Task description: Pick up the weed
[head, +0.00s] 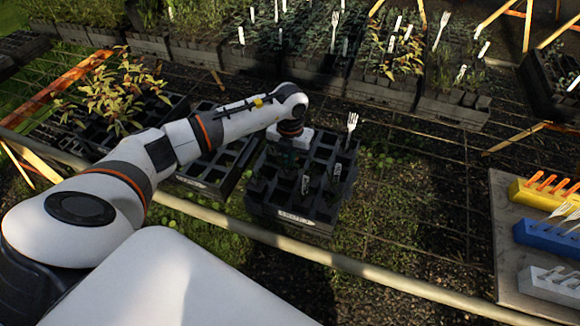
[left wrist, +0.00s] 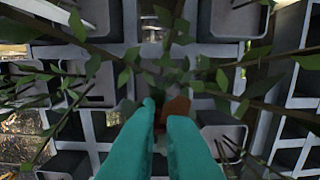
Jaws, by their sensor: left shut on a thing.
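My left gripper (head: 288,158) reaches down into a black crate of square cells (head: 290,213) with a white label on its front. In the left wrist view its two teal fingers (left wrist: 167,112) are close together, shut on the weed (left wrist: 222,80). The weed has thin brown stems and small green leaves spreading out around the fingertips, over the grey cells. A reddish-brown patch shows between the fingertips. The weed's base is hidden by the fingers. In the head view the weed is too dark to make out. My right gripper is not in view.
A white fork-shaped marker (head: 352,122) stands at the crate's back right. A crate with a reddish-leaved plant (head: 110,92) is at left. Planted crates line the back. A board at right bears yellow (head: 535,196), blue (head: 545,238) and white (head: 548,283) holders. Mesh right of the crate is clear.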

